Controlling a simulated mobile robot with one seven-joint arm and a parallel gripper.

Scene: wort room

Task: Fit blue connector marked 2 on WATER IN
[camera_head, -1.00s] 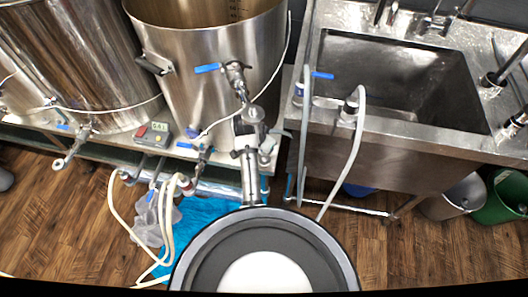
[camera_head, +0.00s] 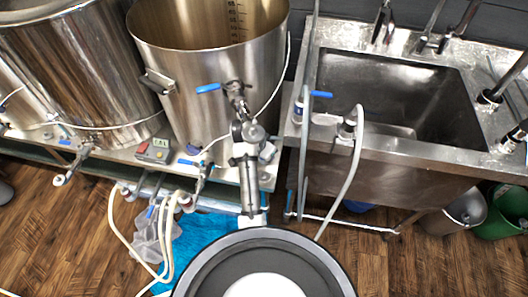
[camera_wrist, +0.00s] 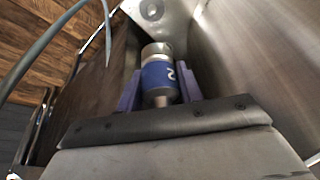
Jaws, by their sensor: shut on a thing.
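My gripper (camera_wrist: 159,84) is shut on a blue connector (camera_wrist: 158,72) in the wrist view. A blue-violet finger presses on each side of it. The connector has a blue band with a white "2", a silver collar at its far end and a narrower metal neck towards the palm. No WATER IN label is readable, so I cannot tell whether this fitting is that port. In the head view I cannot make out the fingers or the held connector.
A steel kettle (camera_head: 190,75) with a blue-handled valve (camera_head: 209,88) stands left of the sink (camera_head: 390,90). A pale hose (camera_head: 345,185) hangs from the sink's front edge. Cream hoses (camera_head: 118,235) drop to the floor. A small control box (camera_head: 154,149) sits by the kettle.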

